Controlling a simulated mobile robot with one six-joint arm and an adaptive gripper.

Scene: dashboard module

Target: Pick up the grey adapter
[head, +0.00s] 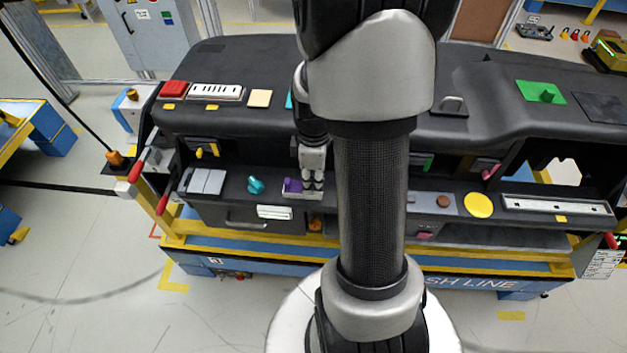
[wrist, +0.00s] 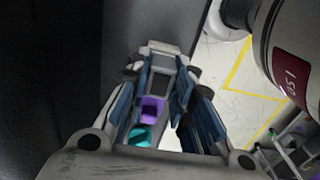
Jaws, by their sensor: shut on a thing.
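My gripper (head: 312,184) is down at the lower shelf of the dashboard module, left of my arm's big links. In the wrist view its fingers (wrist: 162,82) are closed around a small grey piece, which I take for the grey adapter (wrist: 160,62). Most of it is hidden by the fingers, and in the head view I cannot pick it out from them. A purple block (head: 292,186) is just left of the fingertips, and also shows between the fingers in the wrist view (wrist: 152,107). I cannot tell whether the adapter touches the shelf.
A yellow disc (head: 478,205) and a long white strip (head: 555,207) are to the right. The dashboard's upper ledge (head: 235,117) overhangs behind my gripper.

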